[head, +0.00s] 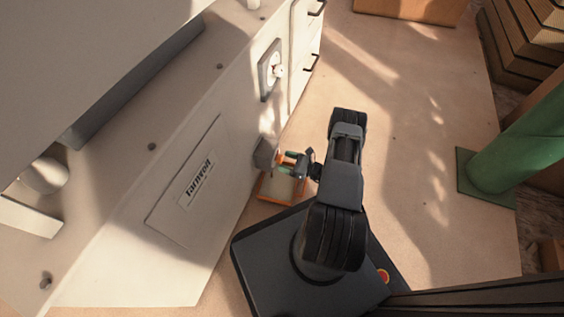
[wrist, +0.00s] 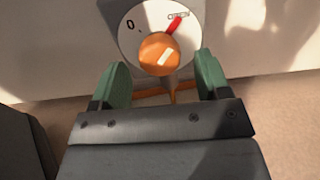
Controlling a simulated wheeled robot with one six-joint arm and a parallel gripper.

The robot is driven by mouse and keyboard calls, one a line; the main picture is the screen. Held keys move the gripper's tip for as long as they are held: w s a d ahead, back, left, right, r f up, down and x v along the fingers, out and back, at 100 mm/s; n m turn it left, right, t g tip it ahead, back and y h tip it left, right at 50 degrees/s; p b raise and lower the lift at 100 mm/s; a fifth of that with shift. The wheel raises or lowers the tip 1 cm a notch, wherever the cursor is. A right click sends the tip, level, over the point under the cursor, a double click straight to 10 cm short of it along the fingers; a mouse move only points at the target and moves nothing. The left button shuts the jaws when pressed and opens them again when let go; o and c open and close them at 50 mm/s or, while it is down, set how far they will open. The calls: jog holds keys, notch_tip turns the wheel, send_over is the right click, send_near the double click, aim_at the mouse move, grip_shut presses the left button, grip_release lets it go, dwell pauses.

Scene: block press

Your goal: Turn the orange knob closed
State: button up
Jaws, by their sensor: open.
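The orange knob (wrist: 159,55) sits on a round white dial (wrist: 128,35) with a "0" mark at its left and a red pointer toward the upper right. A pale mark shows on the knob's face. My gripper (wrist: 162,75) is open, with one green finger on each side of the knob's lower part. I cannot tell whether either finger touches it. In the head view my gripper (head: 291,161) is at a small grey box (head: 265,154) on the front of the white machine. The knob is hard to make out there.
The white machine (head: 120,230) fills the left, with another dial (head: 271,70) farther along its front. An orange-edged tray (head: 262,197) lies on the floor below my gripper. A green post (head: 515,150) stands at the right. The floor (head: 400,130) between is clear.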

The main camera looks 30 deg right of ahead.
jog(key=shift+x, duration=1)
jog(key=c, duration=0.9)
